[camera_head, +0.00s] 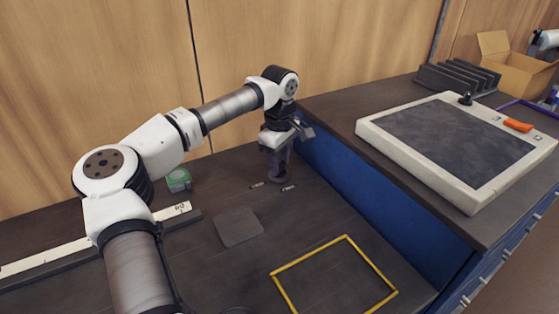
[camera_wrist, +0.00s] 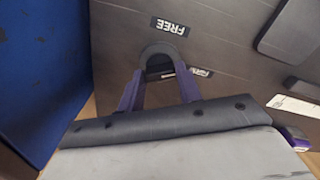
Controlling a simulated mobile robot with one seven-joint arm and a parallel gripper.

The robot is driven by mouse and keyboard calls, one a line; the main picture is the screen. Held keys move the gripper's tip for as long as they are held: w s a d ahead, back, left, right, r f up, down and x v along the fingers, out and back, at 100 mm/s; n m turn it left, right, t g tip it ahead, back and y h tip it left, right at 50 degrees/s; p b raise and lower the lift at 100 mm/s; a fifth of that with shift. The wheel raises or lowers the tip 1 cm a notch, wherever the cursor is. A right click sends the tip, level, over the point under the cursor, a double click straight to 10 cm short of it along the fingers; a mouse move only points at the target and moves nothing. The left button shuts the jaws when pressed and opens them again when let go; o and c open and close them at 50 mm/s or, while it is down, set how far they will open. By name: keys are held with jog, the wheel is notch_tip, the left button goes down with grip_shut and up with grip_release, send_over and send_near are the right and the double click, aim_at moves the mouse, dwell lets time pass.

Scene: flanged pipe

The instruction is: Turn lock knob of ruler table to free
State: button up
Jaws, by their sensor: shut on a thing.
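The lock knob (camera_wrist: 157,50) is a dark, rounded piece on the dark ruler table (camera_head: 215,180). My gripper (camera_wrist: 161,76) has its purple fingers shut on either side of it. In the head view my gripper (camera_head: 279,160) points down at the knob (camera_head: 280,179), mostly hiding it. A FREE label (camera_wrist: 170,27) lies beside the knob's rounded end in the wrist view. A second label (camera_wrist: 201,71) is beside the right finger, too small to read surely. The knob's exact pointing direction is unclear.
A white ruler strip (camera_head: 172,211), a green tape measure (camera_head: 178,180) and a grey square pad (camera_head: 238,227) are to the left. A yellow outline (camera_head: 308,254) marks the table in front. A blue wall (camera_head: 370,195) and a raised bench with a framed plate (camera_head: 375,128) stand right.

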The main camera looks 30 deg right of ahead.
aim_at(280, 165)
jog(key=n, duration=0.6)
jog(key=shift+n, duration=0.3)
jog(key=n+b, duration=0.1)
jog(key=n, duration=0.4)
jog(key=shift+n, duration=0.3)
jog(key=o, duration=1)
jog(key=shift+r, duration=0.15)
notch_tip(280, 165, up, 14)
jog(key=shift+f+b, duration=0.2)
jog(key=shift+b, duration=0.3)
